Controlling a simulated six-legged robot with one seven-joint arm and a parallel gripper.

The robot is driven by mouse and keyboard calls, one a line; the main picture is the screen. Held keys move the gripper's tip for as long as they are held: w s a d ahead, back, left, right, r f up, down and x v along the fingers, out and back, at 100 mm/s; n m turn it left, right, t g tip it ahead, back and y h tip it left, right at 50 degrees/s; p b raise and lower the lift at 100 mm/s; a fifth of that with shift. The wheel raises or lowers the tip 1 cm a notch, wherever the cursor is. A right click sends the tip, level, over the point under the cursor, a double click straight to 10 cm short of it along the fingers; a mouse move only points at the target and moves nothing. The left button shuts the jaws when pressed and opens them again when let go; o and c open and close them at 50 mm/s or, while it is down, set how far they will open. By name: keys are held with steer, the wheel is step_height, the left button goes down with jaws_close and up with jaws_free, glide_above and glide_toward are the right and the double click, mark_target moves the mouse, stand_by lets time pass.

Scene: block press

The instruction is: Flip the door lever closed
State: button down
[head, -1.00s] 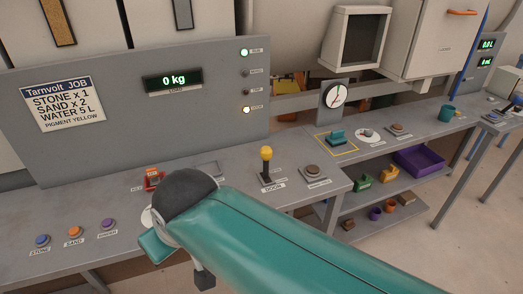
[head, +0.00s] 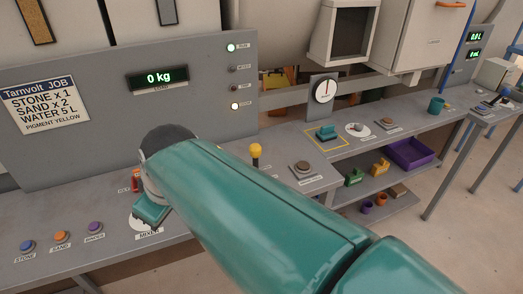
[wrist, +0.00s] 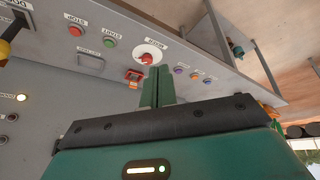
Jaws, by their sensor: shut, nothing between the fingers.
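The door lever (head: 256,151) has a yellow knob that shows just above my arm in the head view; its base and DOOR label are hidden there. In the wrist view the lever (wrist: 5,46) is cut off at the far left edge, by an upside-down DOOR label. My gripper's fingers (wrist: 157,86) are shut together and empty, pointing at the bench beside the red mixer knob. They are well apart from the lever. In the head view my teal hand (head: 152,208) is left of the lever, above the mixer label; the fingertips are hidden.
A red key switch (wrist: 133,77) and the mixer knob (wrist: 147,58) are near my fingers. Green and red start and stop buttons (wrist: 110,41) lie between there and the lever. The grey panel (head: 60,160) stands behind. A brown button (head: 301,166) is right of the lever.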

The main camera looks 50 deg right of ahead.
steer(key=w+d+n, duration=0.4)
steer(key=d, duration=1.2)
steer(key=s+d+n, duration=0.1)
steer(key=s+d, duration=0.3)
steer(key=d, duration=0.4)
steer(key=s+d+f+n+t, duration=0.1)
steer(key=s+d, duration=0.4)
steer(key=d, duration=0.4)
steer(key=shift+d+f, duration=0.2)
steer(key=shift+d, duration=0.1)
steer(key=shift+s, duration=0.1)
glide_toward(256, 161)
steer(key=shift+w+a+f, duration=0.8)
steer(key=shift+w+f, duration=0.15)
steer(key=shift+w, duration=0.1)
